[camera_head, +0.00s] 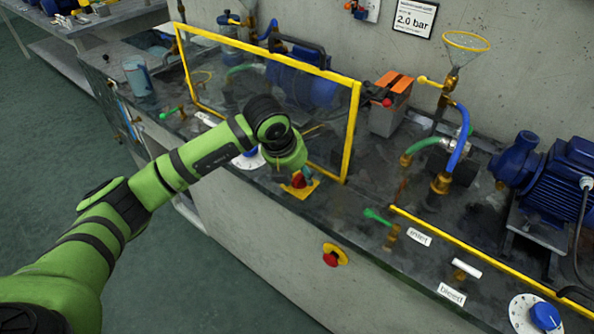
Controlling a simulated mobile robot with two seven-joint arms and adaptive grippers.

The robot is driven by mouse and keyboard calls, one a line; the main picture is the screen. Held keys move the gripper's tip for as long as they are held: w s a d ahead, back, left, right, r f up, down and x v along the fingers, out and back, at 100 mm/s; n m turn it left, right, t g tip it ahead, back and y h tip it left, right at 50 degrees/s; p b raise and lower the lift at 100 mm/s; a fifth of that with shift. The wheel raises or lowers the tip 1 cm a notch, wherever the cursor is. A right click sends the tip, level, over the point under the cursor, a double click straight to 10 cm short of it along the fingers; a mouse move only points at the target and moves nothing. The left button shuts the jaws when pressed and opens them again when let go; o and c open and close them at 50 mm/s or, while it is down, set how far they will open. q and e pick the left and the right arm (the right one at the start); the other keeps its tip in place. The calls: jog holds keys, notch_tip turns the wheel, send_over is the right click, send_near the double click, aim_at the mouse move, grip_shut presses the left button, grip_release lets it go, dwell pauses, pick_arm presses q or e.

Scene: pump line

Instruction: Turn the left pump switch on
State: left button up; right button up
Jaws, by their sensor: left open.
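The left pump switch is a red knob (298,181) on a yellow plate (301,191), set on the bench's front edge near the middle of the camera_head view. My left arm reaches in from the lower left, and its green end is right above and behind the switch. My left gripper (303,174) is at the knob, open, and small in the picture. It partly covers the knob, so I cannot tell whether the fingers touch it or which way the knob points. My right gripper is not in view.
A yellow-framed clear panel (352,130) stands just behind my left gripper. A red stop button (331,258) sits on the bench's front face below. Green-handled valves (376,216), a blue dial (545,316) and a blue pump (560,180) are to the right.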

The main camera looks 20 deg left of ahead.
pick_arm(q)
grip_shut()
